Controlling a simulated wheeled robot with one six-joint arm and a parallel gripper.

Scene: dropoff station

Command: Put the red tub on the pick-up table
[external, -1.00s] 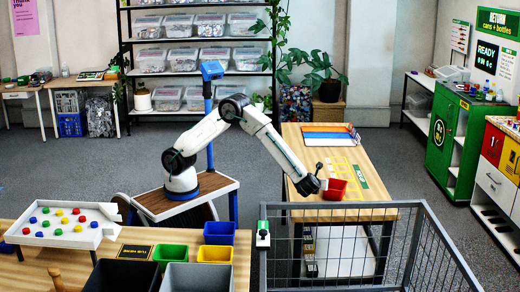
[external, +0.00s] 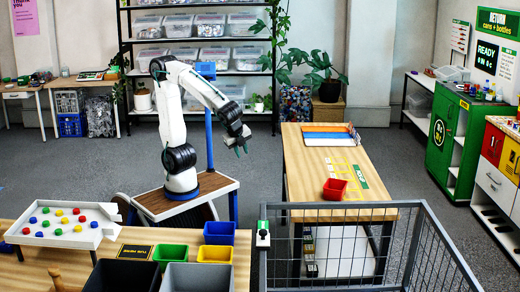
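The red tub (external: 334,190) stands upright on the wooden pick-up table (external: 310,160), beside the yellow marked squares and the green label strip. Nothing touches it. My gripper (external: 241,150) is raised in the air to the left of the table, well apart from the tub and pointing down. Its fingers look apart, with nothing between them.
A wire mesh cage (external: 340,245) stands in front of the table. Coloured trays (external: 328,135) lie at the table's far end. On the near table are a blue bin (external: 219,232), a yellow bin (external: 215,254), a green bin (external: 171,255) and a white sorting tray (external: 40,240).

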